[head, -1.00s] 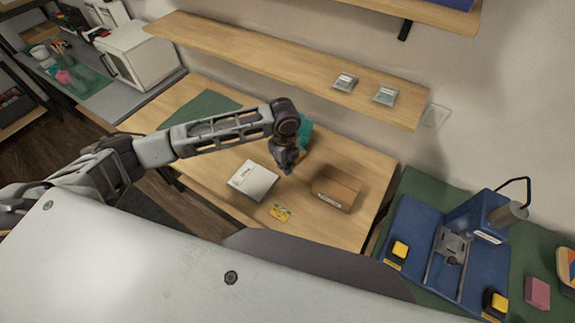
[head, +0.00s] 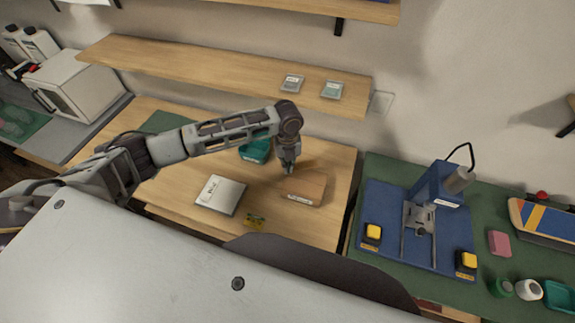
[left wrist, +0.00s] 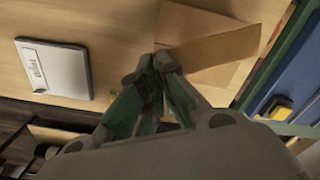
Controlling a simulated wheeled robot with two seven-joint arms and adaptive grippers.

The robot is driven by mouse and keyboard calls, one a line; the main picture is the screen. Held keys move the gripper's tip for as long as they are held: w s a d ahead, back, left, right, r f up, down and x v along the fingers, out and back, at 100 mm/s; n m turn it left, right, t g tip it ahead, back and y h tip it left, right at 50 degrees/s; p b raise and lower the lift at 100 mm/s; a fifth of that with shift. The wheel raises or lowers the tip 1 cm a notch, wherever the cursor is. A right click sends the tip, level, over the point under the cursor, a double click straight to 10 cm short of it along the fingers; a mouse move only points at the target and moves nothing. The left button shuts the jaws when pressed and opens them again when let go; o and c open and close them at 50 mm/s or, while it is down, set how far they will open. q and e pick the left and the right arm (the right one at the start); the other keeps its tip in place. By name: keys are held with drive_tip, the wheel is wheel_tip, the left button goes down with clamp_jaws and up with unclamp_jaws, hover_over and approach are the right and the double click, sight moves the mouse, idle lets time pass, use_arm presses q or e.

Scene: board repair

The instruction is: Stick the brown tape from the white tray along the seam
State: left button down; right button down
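A brown cardboard box (head: 308,187) lies on the wooden table, with a label on its front side. The white tray (head: 220,195) lies flat to its left, with dark lettering; no tape shows on it. It also shows in the left wrist view (left wrist: 55,70). My left gripper (left wrist: 160,62) is over the box's left part, its fingers together at the tips. A flat brown strip, seemingly the brown tape (left wrist: 215,48), runs right from the fingertips across the box (left wrist: 190,20). The seam is not clear. My right gripper is out of view.
A teal bin (head: 255,151) stands behind my left gripper. A yellow card (head: 255,221) lies near the front edge. A wooden shelf (head: 200,68) hangs above the table. A blue fixture (head: 380,205) stands on the green mat at right.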

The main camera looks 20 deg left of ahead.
use_arm(q)
drive_tip(key=shift+w+d+m, duration=0.15)
drive_tip(key=shift+d+m, duration=0.05)
drive_tip(key=shift+m, duration=0.1)
drive_tip(key=shift+w+d+m, duration=0.2)
drive_tip(key=shift+m, duration=0.5)
drive_tip(key=shift+w+d+m, duration=0.15)
drive_tip(key=shift+m, duration=1.55)
use_arm(e)
drive_tip(key=shift+a, duration=0.35)
use_arm(q)
drive_tip(key=shift+f, duration=0.1)
use_arm(e)
drive_tip(key=shift+d, duration=0.25)
use_arm(q)
drive_tip(key=shift+f, duration=0.1)
use_arm(e)
drive_tip(key=shift+f, duration=0.15)
